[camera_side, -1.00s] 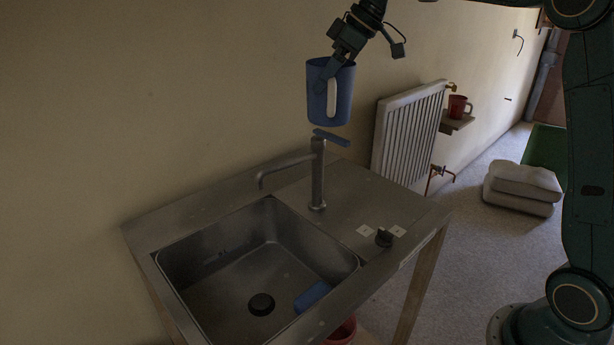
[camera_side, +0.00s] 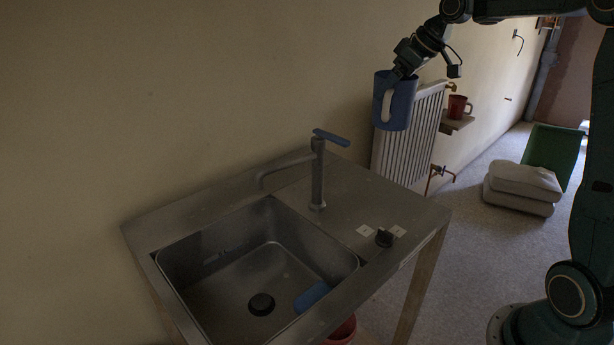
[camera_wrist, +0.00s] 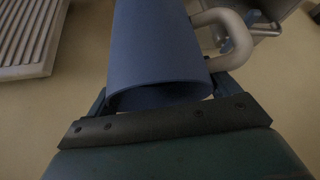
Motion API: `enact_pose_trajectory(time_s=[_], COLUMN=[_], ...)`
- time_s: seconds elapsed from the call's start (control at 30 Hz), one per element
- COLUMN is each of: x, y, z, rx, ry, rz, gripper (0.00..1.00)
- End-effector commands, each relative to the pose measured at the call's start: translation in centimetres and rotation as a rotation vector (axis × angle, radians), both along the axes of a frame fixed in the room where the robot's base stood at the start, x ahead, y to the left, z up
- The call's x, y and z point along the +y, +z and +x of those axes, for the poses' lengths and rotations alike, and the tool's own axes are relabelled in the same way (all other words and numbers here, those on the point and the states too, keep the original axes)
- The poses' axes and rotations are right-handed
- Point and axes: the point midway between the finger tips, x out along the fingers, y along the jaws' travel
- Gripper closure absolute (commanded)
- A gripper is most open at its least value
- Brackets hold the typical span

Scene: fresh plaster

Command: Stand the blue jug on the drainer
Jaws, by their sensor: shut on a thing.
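The blue jug (camera_side: 402,110) with a pale handle hangs in the air, roughly upright, in front of the radiator and behind the right part of the sink unit. My gripper (camera_side: 397,78) is shut on its upper wall from above. In the wrist view the jug (camera_wrist: 160,45) fills the middle between the fingers of my gripper (camera_wrist: 160,92), with its handle to the right. The drainer (camera_side: 375,202) is the flat metal top right of the basin. It is clear of dishes, and the jug is well above it and apart from it.
The tap (camera_side: 318,180) with a blue lever stands between basin and drainer. A blue thing (camera_side: 312,296) lies in the basin (camera_side: 215,265). The radiator (camera_side: 418,135) and a red mug (camera_side: 457,107) on a shelf are behind.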

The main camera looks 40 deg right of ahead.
Motion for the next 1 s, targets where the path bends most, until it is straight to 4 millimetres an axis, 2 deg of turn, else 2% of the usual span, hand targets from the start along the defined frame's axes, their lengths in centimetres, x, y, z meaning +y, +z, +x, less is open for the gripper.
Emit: enact_pose_trajectory(time_s=[0.13,0.43,0.57,1.0], x=[0.0,0.1,0.1,0.1], y=[-0.9,-1.5,-2.8,-10.7], z=[0.0,0.0,0.0,0.0], rx=[0.0,-0.001,0.0,0.004], ry=[0.0,0.001,0.001,0.001], rz=[-0.001,0.0,0.001,0.002], gripper=[0.38,0.38,0.38,0.38])
